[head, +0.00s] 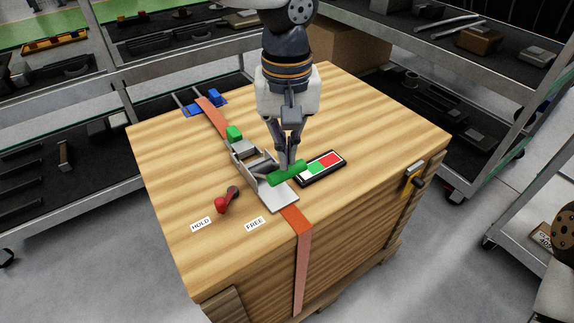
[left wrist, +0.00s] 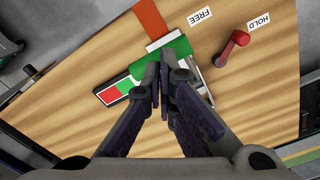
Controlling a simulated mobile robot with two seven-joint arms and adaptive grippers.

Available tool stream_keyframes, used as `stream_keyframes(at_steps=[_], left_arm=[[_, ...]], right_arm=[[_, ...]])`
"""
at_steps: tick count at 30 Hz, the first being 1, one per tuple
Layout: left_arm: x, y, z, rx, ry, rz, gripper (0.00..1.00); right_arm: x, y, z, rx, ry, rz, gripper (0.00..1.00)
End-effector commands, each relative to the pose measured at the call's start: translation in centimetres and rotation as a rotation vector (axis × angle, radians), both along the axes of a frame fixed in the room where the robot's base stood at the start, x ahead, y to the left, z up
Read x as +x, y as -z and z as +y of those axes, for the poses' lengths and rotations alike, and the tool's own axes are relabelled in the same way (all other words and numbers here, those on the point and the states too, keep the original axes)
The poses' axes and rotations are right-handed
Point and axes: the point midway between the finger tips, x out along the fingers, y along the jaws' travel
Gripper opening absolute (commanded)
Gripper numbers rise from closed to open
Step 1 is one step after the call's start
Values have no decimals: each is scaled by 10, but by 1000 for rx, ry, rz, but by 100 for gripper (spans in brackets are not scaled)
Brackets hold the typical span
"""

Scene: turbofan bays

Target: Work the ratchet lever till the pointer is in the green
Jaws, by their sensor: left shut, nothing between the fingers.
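The metal ratchet (head: 252,160) sits on the orange strap (head: 296,222) on top of a wooden crate. Its lever has a green handle (head: 287,172), which also shows in the left wrist view (left wrist: 178,48), partly behind my fingers. The gauge (head: 322,168) beside it has white, green and red bands; I cannot make out its pointer. My left gripper (head: 287,163) is shut and empty, fingertips down at the green handle; I cannot tell whether they touch it. It also shows in the left wrist view (left wrist: 160,68). My right gripper is out of view.
A small red-knobbed lever (head: 226,201) leans toward the HOLD label (head: 201,224), away from the FREE label (head: 254,224). A green block (head: 234,133) sits beyond the ratchet. The strap runs to a blue fitting (head: 207,100). Metal shelves surround the wooden crate (head: 370,110).

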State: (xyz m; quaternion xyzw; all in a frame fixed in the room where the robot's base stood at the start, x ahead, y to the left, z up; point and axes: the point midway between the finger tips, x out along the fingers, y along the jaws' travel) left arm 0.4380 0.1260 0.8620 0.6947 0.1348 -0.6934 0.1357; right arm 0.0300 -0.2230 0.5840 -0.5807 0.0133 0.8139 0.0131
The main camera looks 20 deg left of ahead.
Motion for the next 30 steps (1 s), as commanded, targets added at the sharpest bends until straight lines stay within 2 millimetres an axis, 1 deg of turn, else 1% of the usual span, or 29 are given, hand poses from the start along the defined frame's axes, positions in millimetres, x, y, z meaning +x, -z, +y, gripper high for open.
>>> stream_keyframes(at_steps=[30], left_arm=[[0, 53, 1, 2, 0, 3, 0]], right_arm=[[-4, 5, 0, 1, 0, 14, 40]])
